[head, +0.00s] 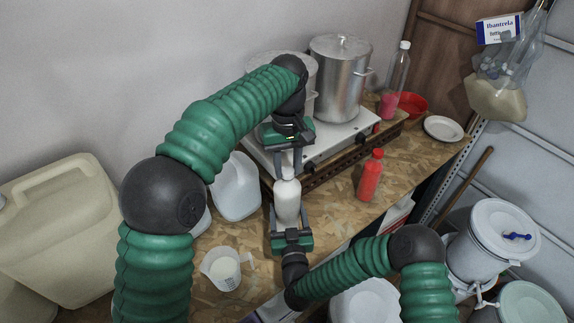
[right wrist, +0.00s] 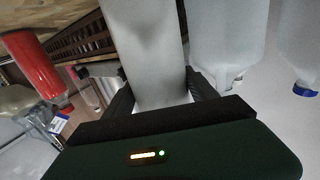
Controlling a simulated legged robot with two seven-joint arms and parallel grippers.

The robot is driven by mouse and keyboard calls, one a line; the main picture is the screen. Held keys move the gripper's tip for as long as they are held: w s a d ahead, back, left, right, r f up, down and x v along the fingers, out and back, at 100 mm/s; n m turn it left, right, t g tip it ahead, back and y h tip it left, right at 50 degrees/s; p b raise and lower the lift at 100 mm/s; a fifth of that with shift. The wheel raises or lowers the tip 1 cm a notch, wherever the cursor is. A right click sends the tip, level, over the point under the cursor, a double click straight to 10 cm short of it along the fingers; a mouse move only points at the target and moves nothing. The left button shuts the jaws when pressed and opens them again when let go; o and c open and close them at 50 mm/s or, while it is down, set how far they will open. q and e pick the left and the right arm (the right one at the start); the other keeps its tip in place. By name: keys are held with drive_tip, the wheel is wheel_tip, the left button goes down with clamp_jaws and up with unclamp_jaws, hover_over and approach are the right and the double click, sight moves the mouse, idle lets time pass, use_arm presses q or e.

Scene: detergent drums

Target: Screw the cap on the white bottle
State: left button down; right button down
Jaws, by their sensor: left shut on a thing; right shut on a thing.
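The white bottle (head: 288,204) stands upright near the front edge of the wooden worktop. My right gripper (head: 290,226) is shut around its lower body from the front. In the right wrist view the white bottle (right wrist: 150,50) rises between the two dark fingers (right wrist: 163,98). My left gripper (head: 288,165) points down from above and is shut on the small pale cap (head: 288,173) at the bottle's top. The fingers partly hide the cap, and I cannot tell how far it is threaded on the neck.
A red bottle (head: 370,176) stands to the right. A white jug (head: 237,188) and a measuring jug (head: 222,271) stand to the left. A stove (head: 335,142) with steel pots (head: 340,80) is behind. Worktop between the red bottle and the plate (head: 443,128) is clear.

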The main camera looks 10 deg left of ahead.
use_arm(q)
drive_tip(key=m, duration=0.4)
drive_tip(key=shift+a, duration=0.1)
drive_tip(key=m, duration=0.4)
drive_tip(key=c, duration=1.1)
unclamp_jaws()
drive_tip(key=shift+r, duration=2.2)
